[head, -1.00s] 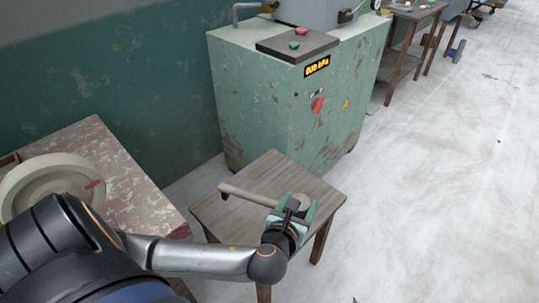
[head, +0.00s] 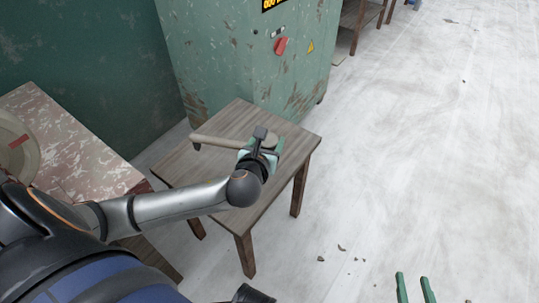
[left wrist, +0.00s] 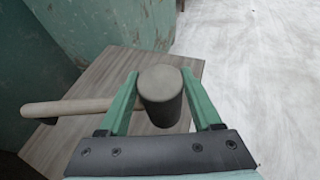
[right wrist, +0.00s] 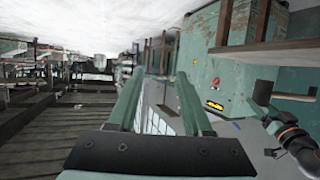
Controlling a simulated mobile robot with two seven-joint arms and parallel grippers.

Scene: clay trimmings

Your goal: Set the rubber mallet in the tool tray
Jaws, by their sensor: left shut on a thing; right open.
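The rubber mallet has a grey cylindrical head and a pale wooden handle (head: 222,143). My left gripper (head: 262,151) is shut on the mallet's head, over the small wooden table (head: 205,185). In the left wrist view, the head (left wrist: 160,97) sits between the two green fingers and the handle (left wrist: 68,107) points left. I cannot tell whether the mallet touches the tabletop. My right gripper (head: 415,288) is open and empty at the bottom of the head view, over the floor. I can make out no tool tray in these views.
A worn green machine cabinet (head: 245,60) stands just behind the small table. A pottery wheel or round disc (head: 15,150) is on a flaking reddish table (head: 75,150) at left. Small crumbs (head: 341,247) lie on the floor. The pale floor to the right is mostly clear.

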